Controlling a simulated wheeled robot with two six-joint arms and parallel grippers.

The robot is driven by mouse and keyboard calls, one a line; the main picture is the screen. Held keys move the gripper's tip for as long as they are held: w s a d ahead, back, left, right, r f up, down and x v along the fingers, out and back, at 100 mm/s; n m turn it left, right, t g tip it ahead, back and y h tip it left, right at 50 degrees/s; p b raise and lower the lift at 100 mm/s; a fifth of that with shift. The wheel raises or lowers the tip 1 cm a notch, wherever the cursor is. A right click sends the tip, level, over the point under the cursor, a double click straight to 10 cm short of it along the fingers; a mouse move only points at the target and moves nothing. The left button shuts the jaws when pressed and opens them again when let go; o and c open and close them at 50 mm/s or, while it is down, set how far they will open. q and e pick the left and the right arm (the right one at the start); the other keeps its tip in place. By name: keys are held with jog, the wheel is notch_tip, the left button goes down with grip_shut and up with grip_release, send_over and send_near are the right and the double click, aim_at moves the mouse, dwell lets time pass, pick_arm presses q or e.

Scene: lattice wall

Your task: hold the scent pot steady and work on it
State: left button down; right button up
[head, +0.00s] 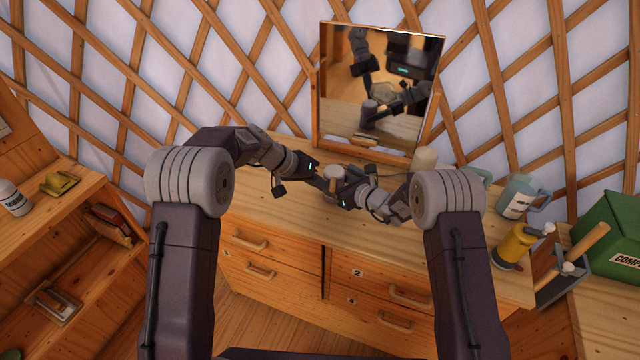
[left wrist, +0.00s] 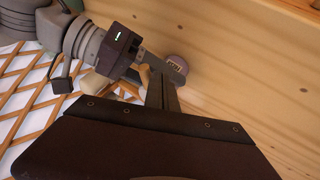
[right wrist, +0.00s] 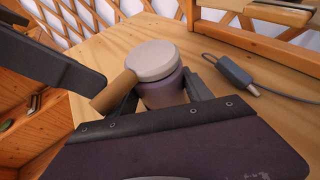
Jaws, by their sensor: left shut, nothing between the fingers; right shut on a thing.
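The scent pot (head: 333,174), a small purple jar with a pale round lid, stands on the dresser top. In the right wrist view the pot (right wrist: 160,75) sits between the fingers of my right gripper (right wrist: 163,100), which is shut on its body. The lid is on. In the left wrist view the pot (left wrist: 180,66) shows a small label. My left gripper (head: 318,181) is shut and empty, close beside the pot; in its own view its fingers (left wrist: 162,92) point towards the pot. I cannot tell whether they touch it. A short wooden cylinder (right wrist: 113,92) shows beside the pot.
A mirror (head: 378,85) stands behind the pot. A grey plug-like piece with a cable (right wrist: 232,72) lies nearby. Dresser drawers below are closed.

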pick_arm(q)
jog(key=a, duration=0.4)
jog(key=s+a+r+n+y, duration=0.1)
jog(key=s+a+r+n, duration=0.2)
jog(key=r, duration=0.8)
jog(key=w+d+f+m, duration=0.1)
jog(key=w+d+f, duration=0.2)
jog(key=d+f, duration=0.4)
notch_tip(320, 180, down, 3)
jog(key=shift+d+r, duration=0.15)
jog(key=shift+d, duration=0.05)
jog(key=shift+s+d, duration=0.1)
